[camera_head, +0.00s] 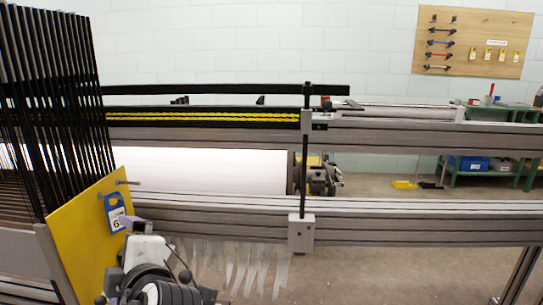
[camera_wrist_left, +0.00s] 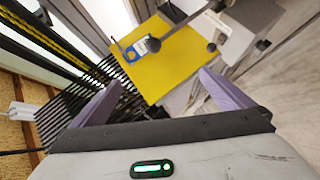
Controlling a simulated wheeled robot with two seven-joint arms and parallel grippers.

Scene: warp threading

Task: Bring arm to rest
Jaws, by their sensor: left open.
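My left arm comes in at the bottom of the head view, with my left gripper (camera_head: 150,285) low beside a yellow panel (camera_head: 82,240). Its fingers are hard to make out there. In the left wrist view, the two purple fingers of my left gripper (camera_wrist_left: 160,80) stand wide apart with nothing between their tips. The yellow panel also shows in the left wrist view (camera_wrist_left: 175,62), beyond the fingers. A blue and white tag (camera_head: 116,213) hangs on the panel. My right gripper is in neither view.
A rack of dark upright slats (camera_head: 50,100) stands at the left. Long grey beams (camera_head: 400,220) cross the scene, with a white roll (camera_head: 205,170) behind. White strips (camera_head: 245,265) hang below the lower beam. Open floor (camera_head: 420,275) shows at the lower right.

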